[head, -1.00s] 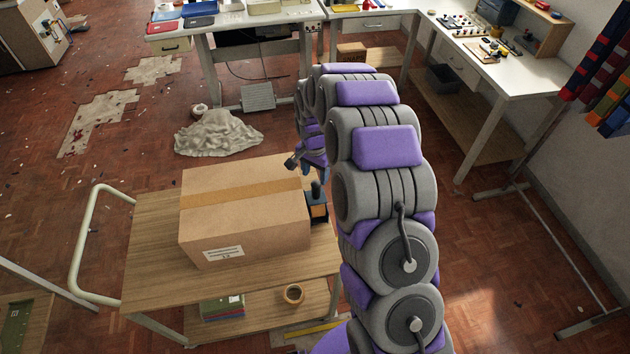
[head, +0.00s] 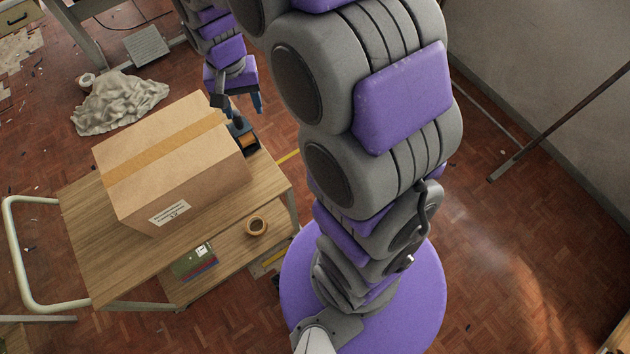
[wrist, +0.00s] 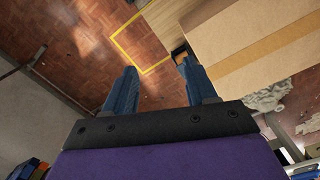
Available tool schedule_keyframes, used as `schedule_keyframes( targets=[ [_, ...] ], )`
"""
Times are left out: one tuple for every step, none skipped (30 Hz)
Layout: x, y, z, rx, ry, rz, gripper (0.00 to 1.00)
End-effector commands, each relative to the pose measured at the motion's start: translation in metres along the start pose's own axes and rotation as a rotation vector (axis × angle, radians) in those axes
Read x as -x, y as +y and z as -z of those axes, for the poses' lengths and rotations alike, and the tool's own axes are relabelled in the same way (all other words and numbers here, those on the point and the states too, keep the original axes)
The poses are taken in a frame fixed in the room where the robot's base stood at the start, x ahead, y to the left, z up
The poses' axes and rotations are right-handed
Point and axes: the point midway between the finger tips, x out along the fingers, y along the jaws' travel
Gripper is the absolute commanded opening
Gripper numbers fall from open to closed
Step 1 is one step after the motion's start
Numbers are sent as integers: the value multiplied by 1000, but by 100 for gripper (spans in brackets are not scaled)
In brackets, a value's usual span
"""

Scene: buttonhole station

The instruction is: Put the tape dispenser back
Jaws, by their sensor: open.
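The tape dispenser (head: 240,130) is a dark piece with a brown-orange roll in it. It stands on the cart's top at the right side of the big cardboard box (head: 170,165), in the head view. My gripper (head: 248,100) is just beyond and above it, partly hidden by its own wrist. In the wrist view my gripper (wrist: 159,66) shows two blue fingers spread apart with nothing between them. The box (wrist: 270,50) fills the upper right there.
A crumpled cloth (head: 118,102) lies on the floor. A yellow floor outline (wrist: 140,68) shows in the wrist view.

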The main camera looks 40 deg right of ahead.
Motion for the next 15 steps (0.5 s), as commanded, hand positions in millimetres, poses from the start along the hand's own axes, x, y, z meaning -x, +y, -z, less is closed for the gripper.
schedule_keyframes(
  targets=[
    [10,8,-16,30,0,0,56],
    [14,13,-27,51,-3,-2,56],
    [18,20,-41,78,-11,-5,56],
    [21,26,-51,98,-16,-8,56],
    [25,30,-61,117,-18,-8,56],
    [28,38,-75,143,-26,-12,56],
    [30,43,-86,163,-32,-13,56],
    [32,48,-96,181,-34,-14,56],
    [35,54,-108,207,-39,-16,56],
    [36,60,-119,225,-42,-17,56],
    [37,65,-129,245,-47,-19,56],
    [38,72,-143,270,-55,-21,56],
    [39,77,-153,287,-57,-21,56],
    [39,82,-162,304,-62,-22,56],
    [38,88,-176,326,-72,-24,56]
  ],
)
